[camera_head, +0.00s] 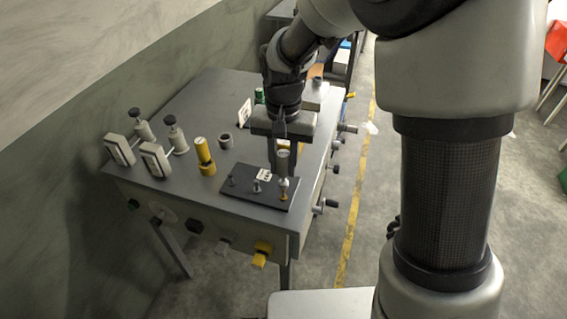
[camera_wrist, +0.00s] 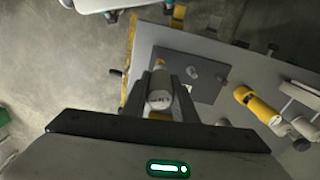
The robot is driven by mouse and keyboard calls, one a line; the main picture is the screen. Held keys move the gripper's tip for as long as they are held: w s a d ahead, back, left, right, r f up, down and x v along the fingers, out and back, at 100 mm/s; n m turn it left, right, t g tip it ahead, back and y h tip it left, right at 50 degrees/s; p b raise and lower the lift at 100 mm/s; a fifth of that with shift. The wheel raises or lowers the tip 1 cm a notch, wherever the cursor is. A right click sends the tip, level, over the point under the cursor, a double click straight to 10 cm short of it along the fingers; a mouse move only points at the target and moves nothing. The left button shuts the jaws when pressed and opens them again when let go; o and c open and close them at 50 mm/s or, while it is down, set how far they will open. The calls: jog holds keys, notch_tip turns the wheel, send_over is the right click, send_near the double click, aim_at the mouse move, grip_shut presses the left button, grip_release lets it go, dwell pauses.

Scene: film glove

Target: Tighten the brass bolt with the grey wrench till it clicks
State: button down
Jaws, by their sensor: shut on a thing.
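My gripper (camera_head: 283,140) points down over the front right of the grey table and is shut on the grey wrench (camera_head: 283,162), an upright cylinder. In the wrist view the wrench (camera_wrist: 160,92) stands between the two dark fingers. The brass bolt (camera_head: 283,197) is at the right end of a black plate (camera_head: 247,196), directly under the wrench's lower end. They look in line, but I cannot tell whether the wrench is fully seated. In the wrist view the wrench and fingers hide most of the bolt.
Two grey bolts, left (camera_head: 233,180) and middle (camera_head: 257,186), stand on the same plate. A yellow cylinder (camera_head: 205,157) and a grey ring-like cup (camera_head: 226,141) stand behind it. Light boxes (camera_head: 155,160) are at the left. Knobs (camera_head: 326,205) stick out from the table's right side.

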aim_at(284, 153)
jog(key=shift+r+p, duration=1.55)
jog(key=shift+r, duration=0.5)
